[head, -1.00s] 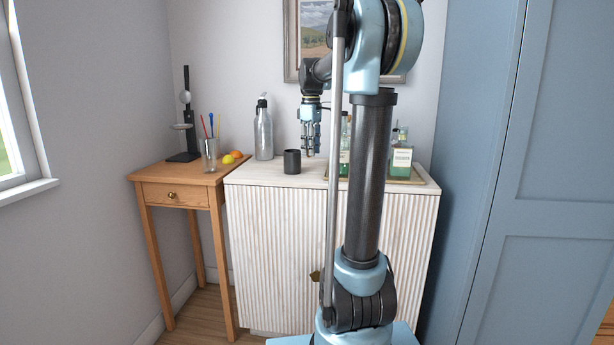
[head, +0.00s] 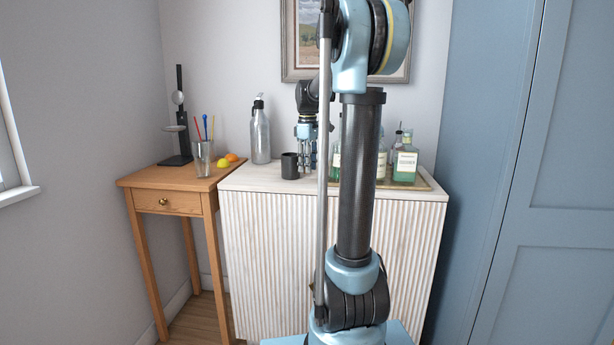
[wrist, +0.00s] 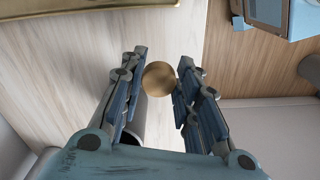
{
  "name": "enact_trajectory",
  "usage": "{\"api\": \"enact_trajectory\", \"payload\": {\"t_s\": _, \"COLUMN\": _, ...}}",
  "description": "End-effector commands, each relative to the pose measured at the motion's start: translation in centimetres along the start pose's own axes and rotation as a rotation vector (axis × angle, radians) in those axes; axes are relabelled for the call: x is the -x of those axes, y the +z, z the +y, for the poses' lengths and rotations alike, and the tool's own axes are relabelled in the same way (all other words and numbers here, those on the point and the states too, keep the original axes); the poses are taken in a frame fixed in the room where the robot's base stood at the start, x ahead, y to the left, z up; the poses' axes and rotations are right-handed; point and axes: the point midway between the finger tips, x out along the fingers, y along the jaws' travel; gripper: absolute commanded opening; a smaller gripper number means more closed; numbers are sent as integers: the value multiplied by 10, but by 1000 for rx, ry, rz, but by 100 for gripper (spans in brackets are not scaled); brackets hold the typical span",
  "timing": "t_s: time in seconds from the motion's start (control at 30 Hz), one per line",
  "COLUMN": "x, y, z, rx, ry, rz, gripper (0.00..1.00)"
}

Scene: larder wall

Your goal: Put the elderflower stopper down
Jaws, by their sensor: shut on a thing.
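My gripper (head: 307,172) is low over the pale top of the ribbed cabinet (head: 262,180), just right of the dark cup (head: 289,166). In the wrist view its fingers are closed around a round, tan-brown stopper (wrist: 159,78) at their tips. The stopper is seen from above over pale wood. I cannot tell whether it touches the cabinet top. In the head view the stopper is too small to make out between the fingers.
A tray (head: 418,183) with labelled bottles (head: 404,164) stands to the right, partly behind my arm. A grey pump bottle (head: 260,137) stands behind the cup. A side table (head: 150,180) on the left holds a glass (head: 203,160) and fruit (head: 226,161).

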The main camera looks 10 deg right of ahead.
Motion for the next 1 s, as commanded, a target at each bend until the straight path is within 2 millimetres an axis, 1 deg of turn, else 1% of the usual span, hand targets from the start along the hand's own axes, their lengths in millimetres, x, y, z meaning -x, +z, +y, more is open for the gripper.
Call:
{"api": "enact_trajectory", "payload": {"t_s": 0.2, "x": -28, "y": 0, "z": 0, "rx": 0, "ry": 0, "rz": 0, "gripper": 19}}
{"api": "enact_trajectory", "payload": {"t_s": 0.27, "x": -34, "y": 0, "z": 0, "rx": 0, "ry": 0, "rz": 0, "gripper": 19}}
{"api": "enact_trajectory", "payload": {"t_s": 0.63, "x": -38, "y": 0, "z": 0, "rx": 1, "ry": 0, "rz": 0, "gripper": 19}}
{"api": "enact_trajectory", "payload": {"t_s": 0.67, "x": -38, "y": 0, "z": 0, "rx": 1, "ry": 0, "rz": 0, "gripper": 34}}
{"api": "enact_trajectory", "payload": {"t_s": 0.7, "x": -38, "y": -1, "z": 0, "rx": 1, "ry": 0, "rz": 0, "gripper": 43}}
{"api": "enact_trajectory", "payload": {"t_s": 0.73, "x": -38, "y": -1, "z": 0, "rx": 1, "ry": 0, "rz": 0, "gripper": 50}}
{"api": "enact_trajectory", "payload": {"t_s": 1.0, "x": -38, "y": -1, "z": -1, "rx": 2, "ry": 0, "rz": 0, "gripper": 50}}
